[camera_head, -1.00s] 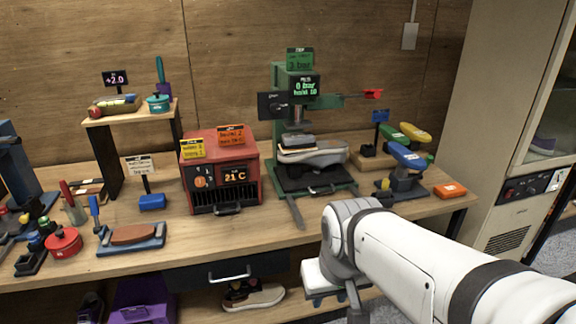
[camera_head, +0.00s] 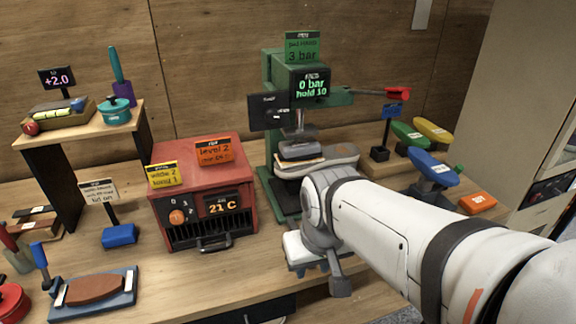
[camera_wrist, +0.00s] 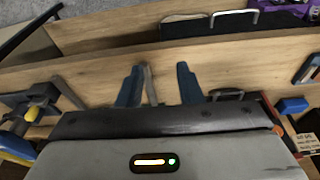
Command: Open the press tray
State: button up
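The green press (camera_head: 278,115) stands at the back of the bench with a dark tray (camera_head: 282,196) at its base. A grey shoe sole (camera_head: 340,153) and stacked pads lie under its press head. The tray's front and handle are hidden behind my arm. My gripper (camera_wrist: 159,86) shows two blue fingers spread apart in the wrist view, with nothing clasped. A narrow grey bar (camera_wrist: 150,84) shows between them; I cannot tell its height relative to the fingers. In the head view my gripper (camera_head: 312,268) is low in front of the press.
A red heater (camera_head: 200,190) with a front handle stands left of the press. A stand with a blue sole (camera_head: 432,168) and an orange box (camera_head: 477,203) are on the right. A bench drawer handle (camera_wrist: 234,14) shows in the wrist view.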

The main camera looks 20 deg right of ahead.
jog(key=w+d+f+m, duration=0.2)
jog(key=w+d+m, duration=0.35)
jog(key=w, duration=0.25)
jog(key=w+d+f+m+p, duration=0.1)
jog(key=w+d+f+m, duration=0.1)
jog(key=w+d+m, duration=0.55)
jog(key=w+d+f+m, duration=0.2)
jog(key=w+m, duration=0.2)
jog(key=w, duration=0.5)
jog(key=shift+g, duration=0.3)
jog(key=f, duration=0.2)
jog(key=w+f, duration=0.1)
jog(key=f, duration=0.3)
jog(key=shift+w+f, duration=0.35)
jog(key=shift+f, duration=0.05)
grip_shut()
